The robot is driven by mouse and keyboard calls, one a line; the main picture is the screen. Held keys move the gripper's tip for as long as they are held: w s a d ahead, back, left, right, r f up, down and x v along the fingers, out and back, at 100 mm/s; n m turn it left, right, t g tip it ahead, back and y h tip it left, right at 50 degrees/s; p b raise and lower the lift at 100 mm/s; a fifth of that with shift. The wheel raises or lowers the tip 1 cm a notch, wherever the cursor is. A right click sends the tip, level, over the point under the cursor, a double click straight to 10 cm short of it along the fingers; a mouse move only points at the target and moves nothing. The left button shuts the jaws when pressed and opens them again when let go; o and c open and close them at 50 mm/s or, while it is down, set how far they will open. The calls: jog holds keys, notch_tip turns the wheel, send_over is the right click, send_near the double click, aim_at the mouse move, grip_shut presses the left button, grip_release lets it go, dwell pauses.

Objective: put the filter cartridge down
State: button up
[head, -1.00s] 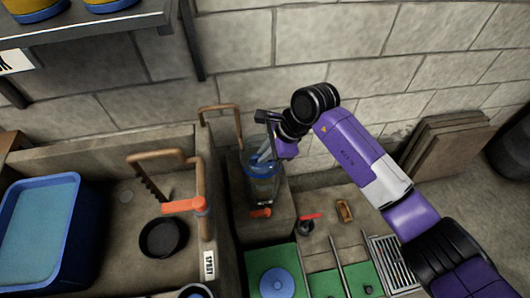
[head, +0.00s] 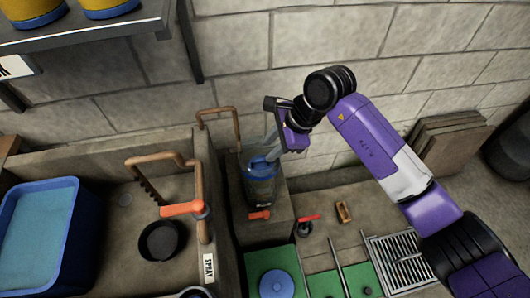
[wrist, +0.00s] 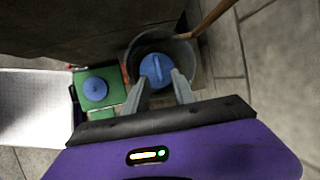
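A clear canister (head: 262,190) with a blue top stands on a stone block beside the sink. In the wrist view, a round blue cap with a raised grip (wrist: 156,70) sits inside the round grey rim of the canister (wrist: 131,62). This cap appears to be the top of the filter cartridge; its body is hidden. My gripper (head: 264,156) is above the canister, its fingers pointing down toward the blue top. In the wrist view my gripper (wrist: 162,76) has its fingers apart, with the cap beyond and between their tips. I cannot tell whether they touch it.
A blue disc-shaped lid (head: 276,284) lies on a green mat (head: 258,260). A copper pipe (head: 237,120) rises behind the canister. A blue tub (head: 48,240) and a black round dish (head: 160,241) are in the sink at left. A red-handled valve (head: 306,226) and a drain grate (head: 400,258) are at right.

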jog(key=v, duration=0.6)
jog(key=s+a+r+m+g+y, duration=0.1)
jog(key=s+a+r+g+y, duration=0.2)
jog(key=s+a, duration=0.4)
jog(key=s+a+r+m+y, duration=0.2)
jog(key=s+a+r+y, duration=0.1)
jog(key=s+a+y, duration=0.4)
jog(key=s+a+r+m+t+y, duration=0.2)
jog(key=s+r+m+y, duration=0.5)
jog(key=r, duration=0.3)
jog(key=s+d+f+m+t+h, duration=0.1)
jog(key=d+m+t+h, duration=0.55)
jog(key=m+t, duration=0.65)
jog(key=s+d+m+t+h, duration=0.1)
jog(key=d+m+t+h, duration=0.2)
jog(key=d+m+t, duration=0.95)
jog(key=s+d+f+m+g+h, duration=1)
jog(key=s+d+f+m+h, duration=0.2)
jog(key=m, duration=1)
jog(key=s+d+f, duration=0.2)
jog(key=s+d, duration=0.2)
jog(key=shift+s+d+f, duration=0.15)
jog(key=shift+s+d, duration=0.1)
jog(key=shift+g+h, duration=0.25)
